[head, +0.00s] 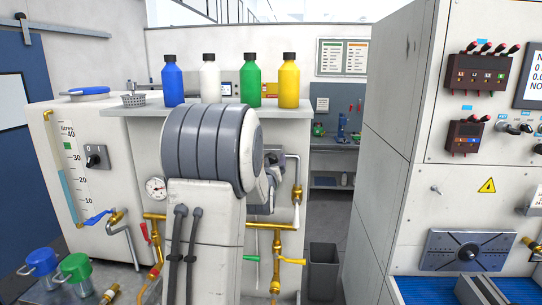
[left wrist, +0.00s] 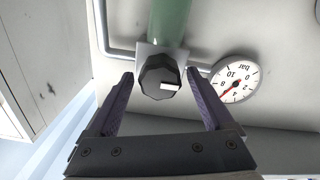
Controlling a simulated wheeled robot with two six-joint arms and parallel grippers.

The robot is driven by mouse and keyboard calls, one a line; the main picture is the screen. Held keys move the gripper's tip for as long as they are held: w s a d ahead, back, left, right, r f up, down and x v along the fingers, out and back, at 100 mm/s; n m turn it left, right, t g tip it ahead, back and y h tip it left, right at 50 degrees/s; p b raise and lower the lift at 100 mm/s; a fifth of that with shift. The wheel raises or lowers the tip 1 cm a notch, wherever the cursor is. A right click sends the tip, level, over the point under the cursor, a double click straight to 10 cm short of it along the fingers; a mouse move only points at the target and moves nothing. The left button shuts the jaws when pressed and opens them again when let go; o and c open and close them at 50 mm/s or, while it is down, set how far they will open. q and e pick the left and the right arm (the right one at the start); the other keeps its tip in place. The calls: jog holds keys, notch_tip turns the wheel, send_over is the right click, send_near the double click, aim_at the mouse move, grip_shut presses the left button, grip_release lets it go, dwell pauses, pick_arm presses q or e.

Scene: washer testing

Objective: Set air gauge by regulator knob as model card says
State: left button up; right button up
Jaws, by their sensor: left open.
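In the left wrist view a black regulator knob (left wrist: 159,77) with a white mark sits on a pale block below a green cylinder. My left gripper (left wrist: 161,88) is open, with one finger on each side of the knob and visible gaps between. A round white air gauge (left wrist: 246,77) marked in bar is just to the right; its red needle points lower left, the exact reading too small to tell. In the head view my left arm hides the knob and most of the gripper. I cannot pick out the model card. My right gripper is out of view.
In the head view another dial (head: 155,187) sits among brass pipes at left. Blue, white, green and yellow bottles (head: 289,82) stand on the ledge. A panelled cabinet (head: 400,110) rises at right. A grey bin (head: 323,265) stands on the floor between.

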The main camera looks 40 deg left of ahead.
pick_arm(q)
jog(key=shift+w+a, duration=0.15)
jog(key=shift+w, duration=0.05)
grip_shut()
jog(key=shift+f+m+b, duration=0.2)
jog(key=shift+m+b, duration=0.1)
jog(key=shift+b, duration=0.4)
jog(key=m+b, duration=0.2)
jog(key=b, duration=0.1)
jog(key=shift+m+b, duration=0.3)
jog(key=shift+b, duration=0.1)
jog(key=shift+r+m+b, duration=0.15)
jog(key=shift+m+b, duration=1.15)
jog(key=shift+b, duration=0.1)
